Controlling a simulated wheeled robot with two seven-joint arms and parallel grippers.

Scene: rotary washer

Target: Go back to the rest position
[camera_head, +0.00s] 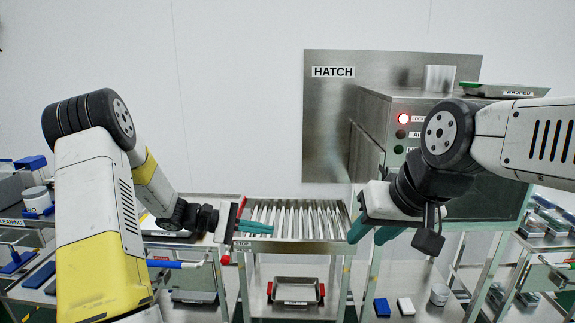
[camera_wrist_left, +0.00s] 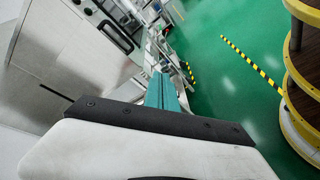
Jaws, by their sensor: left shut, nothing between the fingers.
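My left gripper (camera_head: 268,228) has teal fingers. It is shut and empty, over the left end of the roller conveyor (camera_head: 300,218). Its fingers also show pressed together in the left wrist view (camera_wrist_left: 162,92). My right gripper (camera_head: 368,236) is in front of the washer, to the right of the rollers. Its two teal fingers show apart, with nothing seen between them. Both arms are bent and reach toward the middle from either side.
A tray with red handles (camera_head: 296,291) sits on the shelf under the rollers. The left wrist view shows open green floor (camera_wrist_left: 225,85).

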